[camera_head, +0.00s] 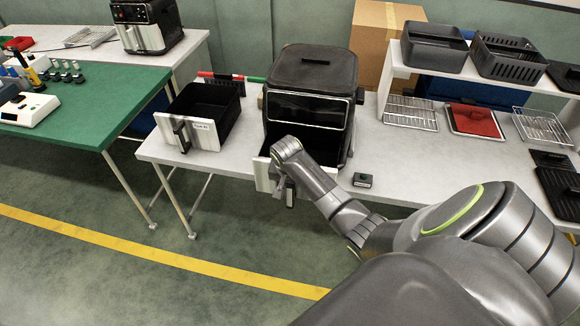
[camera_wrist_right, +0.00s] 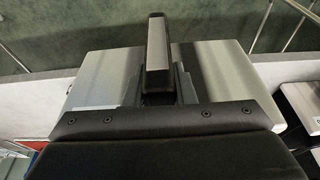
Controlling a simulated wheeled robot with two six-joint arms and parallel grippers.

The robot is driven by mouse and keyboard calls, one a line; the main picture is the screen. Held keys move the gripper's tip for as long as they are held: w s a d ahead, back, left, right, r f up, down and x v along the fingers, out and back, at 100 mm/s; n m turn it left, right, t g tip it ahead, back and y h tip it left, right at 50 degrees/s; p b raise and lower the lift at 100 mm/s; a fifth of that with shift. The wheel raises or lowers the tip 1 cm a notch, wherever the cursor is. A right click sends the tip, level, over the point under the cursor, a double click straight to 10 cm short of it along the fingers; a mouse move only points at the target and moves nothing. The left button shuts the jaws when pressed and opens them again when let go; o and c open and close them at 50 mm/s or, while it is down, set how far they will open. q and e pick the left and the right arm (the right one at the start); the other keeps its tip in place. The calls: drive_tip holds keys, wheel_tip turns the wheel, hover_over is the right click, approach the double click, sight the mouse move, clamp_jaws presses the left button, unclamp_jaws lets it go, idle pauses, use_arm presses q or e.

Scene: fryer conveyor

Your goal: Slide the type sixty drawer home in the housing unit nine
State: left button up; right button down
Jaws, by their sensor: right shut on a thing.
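The housing unit (camera_head: 312,72), a black fryer body with a dark glossy front band, stands on the grey table in the head view. A black drawer with a pale front panel (camera_head: 262,176) is in its lower opening and sticks out at the front. My right gripper (camera_head: 286,188) is shut on this drawer's handle, mostly hidden by my wrist. In the right wrist view the handle (camera_wrist_right: 157,48) stands out from the silver front panel (camera_wrist_right: 215,72). Any label there is unreadable. My left gripper is not in view.
A second black drawer (camera_head: 203,107) with a labelled pale front stands left of the housing. A small dark block (camera_head: 362,180) lies to the right. Racks and trays (camera_head: 410,112) fill the table's right side, below a shelf with black baskets (camera_head: 502,56).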

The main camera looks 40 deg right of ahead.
drive_tip(key=shift+w+d+r+b, duration=0.1)
drive_tip(key=shift+w+d+b, duration=0.4)
drive_tip(key=shift+w+d, duration=0.7)
drive_tip(key=shift+w+d+b, duration=0.7)
drive_tip(key=shift+w+d, duration=0.15)
drive_tip(key=shift+d, duration=0.25)
drive_tip(key=shift+w+d+b, duration=0.65)
drive_tip(key=shift+w+d, duration=0.2)
drive_tip(key=shift+d, duration=0.2)
drive_tip(key=shift+s+f, duration=0.1)
drive_tip(key=shift+f, duration=0.3)
drive_tip(key=w+d+b, duration=0.6)
drive_tip(key=d+b, duration=0.1)
drive_tip(key=b, duration=0.2)
drive_tip(key=shift+r, duration=0.15)
idle(0.5)
drive_tip(key=shift+d, duration=0.2)
drive_tip(key=shift+a+f, duration=0.1)
drive_tip(key=shift+f, duration=0.15)
